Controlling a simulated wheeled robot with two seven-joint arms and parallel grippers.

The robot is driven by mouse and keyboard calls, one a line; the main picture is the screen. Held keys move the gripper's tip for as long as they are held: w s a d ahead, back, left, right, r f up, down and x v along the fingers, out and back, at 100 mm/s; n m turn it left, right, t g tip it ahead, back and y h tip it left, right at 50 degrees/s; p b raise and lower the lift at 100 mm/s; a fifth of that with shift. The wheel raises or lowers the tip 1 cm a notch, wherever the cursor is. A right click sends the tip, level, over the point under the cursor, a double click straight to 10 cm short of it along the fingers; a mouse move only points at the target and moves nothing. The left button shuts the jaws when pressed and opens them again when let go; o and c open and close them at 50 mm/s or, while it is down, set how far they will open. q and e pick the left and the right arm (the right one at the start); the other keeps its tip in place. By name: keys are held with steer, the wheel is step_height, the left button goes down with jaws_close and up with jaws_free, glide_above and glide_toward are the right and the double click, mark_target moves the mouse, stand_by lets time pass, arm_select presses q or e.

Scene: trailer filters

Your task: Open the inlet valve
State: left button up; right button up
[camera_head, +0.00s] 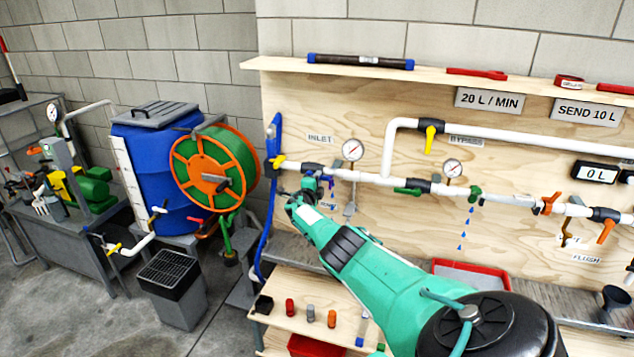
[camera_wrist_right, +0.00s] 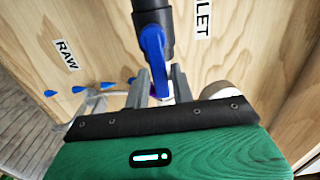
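The inlet valve (camera_head: 312,167) sits on the white pipe beneath the INLET sign (camera_head: 320,139), with a black body. In the right wrist view its black body (camera_wrist_right: 152,18) carries a blue lever (camera_wrist_right: 154,50). My right gripper (camera_head: 307,192) is at this valve. The lever's far end is partly hidden between the fingers and the palm. My left gripper is in neither view.
A pressure gauge (camera_head: 352,150) is just right of the valve, and a blue hose (camera_head: 270,190) hangs to its left. A green hose reel (camera_head: 213,168) and blue tank (camera_head: 150,160) stand further left. A low shelf (camera_head: 280,322) with small cylinders lies below my arm.

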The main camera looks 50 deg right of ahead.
steer(key=shift+o, duration=1.1)
steer(key=p+v, duration=0.6)
steer(key=v, duration=0.7)
steer(key=shift+a, duration=0.4)
steer(key=shift+s+f, duration=0.1)
steer(key=shift+s, duration=0.05)
